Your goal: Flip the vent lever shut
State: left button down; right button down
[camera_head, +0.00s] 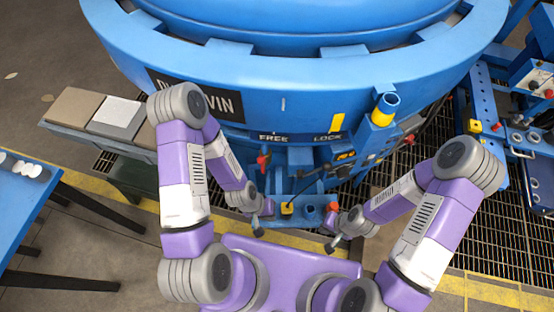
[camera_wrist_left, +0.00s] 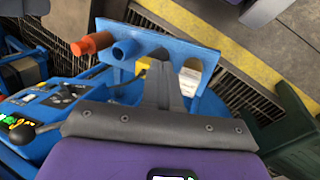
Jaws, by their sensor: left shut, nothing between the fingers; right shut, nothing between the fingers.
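I cannot tell for sure which handle is the vent lever. A small red-tipped lever (camera_head: 263,159) stands on the front of the blue furnace, below the word FREE. A thin dark rod (camera_head: 314,181) slants across the panel to its right. My left gripper (camera_head: 257,228) is shut and empty, below the red-tipped lever and apart from it. In the left wrist view the shut fingers (camera_wrist_left: 162,72) lie in front of a blue bracket (camera_wrist_left: 130,72), and a black-knobbed lever (camera_wrist_left: 24,134) shows at the left edge. My right gripper (camera_head: 331,246) is shut and empty, low and right of the bracket.
A yellow block (camera_head: 287,209) and a red knob (camera_head: 333,207) sit on the furnace's lower front, between my grippers. An orange handle (camera_wrist_left: 92,43) shows in the wrist view. A bench with plates (camera_head: 75,108) stands left, and a blue table (camera_head: 20,200) at the far left.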

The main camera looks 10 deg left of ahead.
pick_arm(q)
jog(key=w+d+r+m+g+y, duration=0.35)
jog(key=w+d+m, duration=0.2)
jog(key=m, duration=0.75)
jog(key=w+d+r+m+t+y, duration=0.3)
jog(key=w+r+m+y, duration=0.5)
jog(key=r, duration=0.6)
jog(key=shift+w+y, duration=0.75)
jog(key=shift+w, duration=0.1)
jog(key=shift+f+t, duration=0.1)
jog(key=shift+t, duration=0.15)
jog(key=b, duration=0.3)
send_near(263, 162)
jog(key=shift+w+a+f, duration=0.6)
jog(key=shift+a+f, duration=1.1)
jog(key=shift+f, duration=1.2)
